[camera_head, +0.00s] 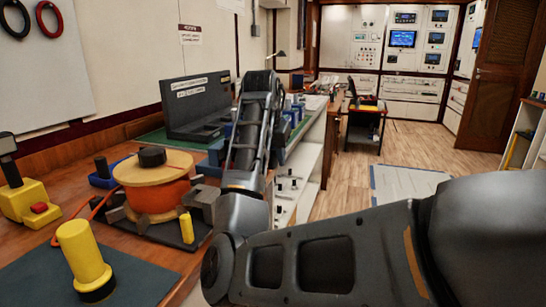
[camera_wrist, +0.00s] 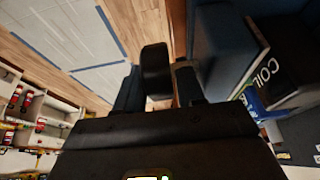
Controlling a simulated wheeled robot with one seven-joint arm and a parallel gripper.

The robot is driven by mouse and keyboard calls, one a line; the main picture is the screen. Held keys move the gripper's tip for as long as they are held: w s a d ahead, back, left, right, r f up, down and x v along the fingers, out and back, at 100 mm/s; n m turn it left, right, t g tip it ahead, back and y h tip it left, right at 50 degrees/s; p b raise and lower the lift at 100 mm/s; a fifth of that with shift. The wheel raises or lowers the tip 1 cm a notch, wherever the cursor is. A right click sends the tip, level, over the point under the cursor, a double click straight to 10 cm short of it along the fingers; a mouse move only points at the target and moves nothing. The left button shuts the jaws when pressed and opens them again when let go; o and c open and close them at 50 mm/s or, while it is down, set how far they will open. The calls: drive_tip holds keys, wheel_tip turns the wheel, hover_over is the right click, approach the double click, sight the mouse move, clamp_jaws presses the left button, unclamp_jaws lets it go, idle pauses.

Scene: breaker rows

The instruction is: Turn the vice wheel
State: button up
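My gripper (camera_wrist: 160,88) shows in the wrist view as two dark fingers standing apart, with its dark body across the bottom. A black rounded piece (camera_wrist: 155,68) lies between the fingertips; it may be part of the vice wheel, but I cannot tell for sure. Whether the fingers touch it is unclear. A dark blue body (camera_wrist: 222,50) is just right of it. In the head view my arm hides the gripper. Blue parts (camera_head: 284,131) show beside the arm on the bench, perhaps the vice; no wheel is clearly visible there.
The wooden bench (camera_head: 120,240) carries an orange spool (camera_head: 158,193), a yellow cylinder (camera_head: 82,255), a yellow block (camera_head: 25,203) and a black case (camera_head: 197,107). Shelving (camera_head: 292,185) is under the bench's right side. The floor (camera_head: 420,145) beyond, on the right, is open.

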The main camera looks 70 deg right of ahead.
drive_tip(key=c, duration=0.7)
drive_tip(key=shift+h, duration=0.4)
drive_tip(key=h, duration=0.2)
drive_tip(key=shift+a+h, duration=0.2)
drive_tip(key=shift+h, duration=0.2)
drive_tip(key=shift+a+r+h+b, duration=0.1)
drive_tip(key=shift+h+b, duration=0.4)
drive_tip(key=shift+h, duration=1)
drive_tip(key=shift+t, duration=0.3)
